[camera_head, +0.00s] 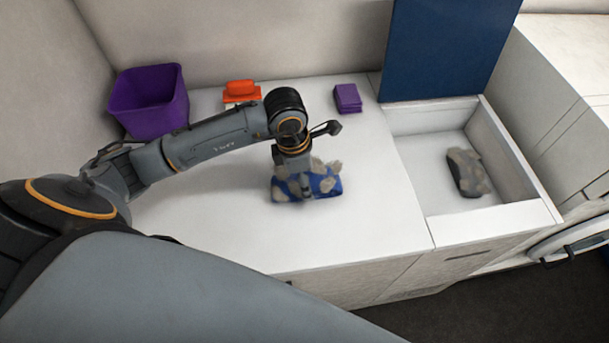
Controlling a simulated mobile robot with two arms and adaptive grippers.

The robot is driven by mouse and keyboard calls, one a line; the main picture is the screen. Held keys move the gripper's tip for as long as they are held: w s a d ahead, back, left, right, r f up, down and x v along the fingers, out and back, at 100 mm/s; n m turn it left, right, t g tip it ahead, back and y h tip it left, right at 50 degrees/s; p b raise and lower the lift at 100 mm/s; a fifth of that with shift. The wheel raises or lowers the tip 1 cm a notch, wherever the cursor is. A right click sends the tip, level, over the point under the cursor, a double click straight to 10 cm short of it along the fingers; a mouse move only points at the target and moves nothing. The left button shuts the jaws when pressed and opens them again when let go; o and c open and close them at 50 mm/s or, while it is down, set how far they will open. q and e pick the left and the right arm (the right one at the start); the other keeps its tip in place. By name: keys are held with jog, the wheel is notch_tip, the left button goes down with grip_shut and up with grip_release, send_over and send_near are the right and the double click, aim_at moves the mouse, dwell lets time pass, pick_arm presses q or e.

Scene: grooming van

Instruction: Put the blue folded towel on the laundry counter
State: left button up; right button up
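The blue folded towel (326,186), with beige-grey patches on it, is on the white counter top (370,220), near its middle. My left gripper (294,172) points down directly over the towel and meets its upper side. The fingers are small and blend with the patches, so I cannot tell if they are closed on it. My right gripper is not in view.
A purple bin (148,103) stands at the back left. An orange-and-white item (241,92) and a purple block (347,98) sit along the back. Right of the counter, a recessed white basin (430,160) holds a dark patchy cloth (467,172); a blue panel (447,45) stands behind.

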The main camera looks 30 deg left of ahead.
aim_at(296, 178)
pick_arm(q)
jog(key=shift+f, duration=0.15)
jog(key=o, duration=1.1)
jog(key=shift+o, duration=0.2)
jog(key=shift+r, duration=0.55)
notch_tip(296, 178, up, 11)
jog(key=s+a+b, duration=0.1)
jog(key=b, duration=0.2)
jog(key=shift+a, duration=0.2)
